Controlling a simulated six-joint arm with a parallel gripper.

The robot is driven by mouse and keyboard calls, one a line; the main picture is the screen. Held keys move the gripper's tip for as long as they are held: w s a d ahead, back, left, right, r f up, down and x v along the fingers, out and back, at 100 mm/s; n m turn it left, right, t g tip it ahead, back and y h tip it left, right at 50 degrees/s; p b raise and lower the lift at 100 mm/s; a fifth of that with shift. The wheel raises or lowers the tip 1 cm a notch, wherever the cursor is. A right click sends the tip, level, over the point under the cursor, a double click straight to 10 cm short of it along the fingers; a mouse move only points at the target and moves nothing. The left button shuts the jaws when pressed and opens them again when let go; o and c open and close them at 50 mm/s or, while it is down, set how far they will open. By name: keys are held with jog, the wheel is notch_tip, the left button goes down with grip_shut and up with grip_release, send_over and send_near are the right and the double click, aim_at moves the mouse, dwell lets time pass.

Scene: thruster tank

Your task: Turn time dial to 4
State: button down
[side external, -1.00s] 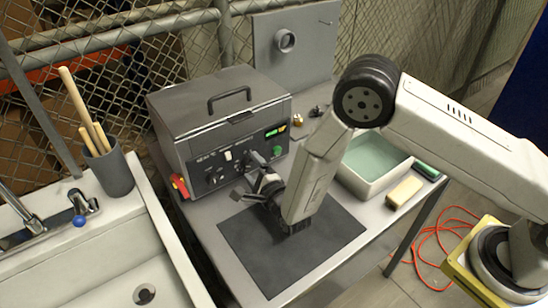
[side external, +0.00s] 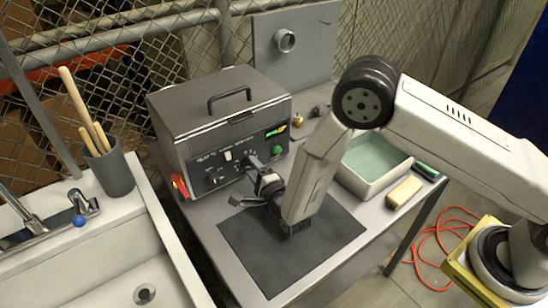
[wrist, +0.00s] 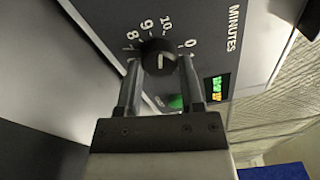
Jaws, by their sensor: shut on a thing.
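The time dial (wrist: 155,48) is a round black knob with a white line, on the dark front panel of the grey tank (side external: 215,120). My gripper (wrist: 158,66) is shut on the dial, one finger on each side. The white line runs roughly along the fingers; I cannot tell which number it marks. In the side view, my gripper (side external: 254,165) reaches the panel and hides the dial.
A green button (side external: 277,150) and a small lit display (side external: 276,132) sit on the panel's right. A dark mat (side external: 320,255) lies below my wrist. A white basin (side external: 372,185) and a tan block (side external: 404,192) are to the right; a sink (side external: 110,275) is left.

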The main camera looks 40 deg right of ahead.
jog(key=n, duration=0.4)
jog(key=shift+n, duration=1.9)
jog(key=shift+c, duration=1.1)
grip_release()
jog(key=shift+s, duration=0.1)
jog(key=shift+s+a+f, duration=0.1)
jog(key=shift+s+a, duration=0.05)
jog(key=shift+s, duration=3.65)
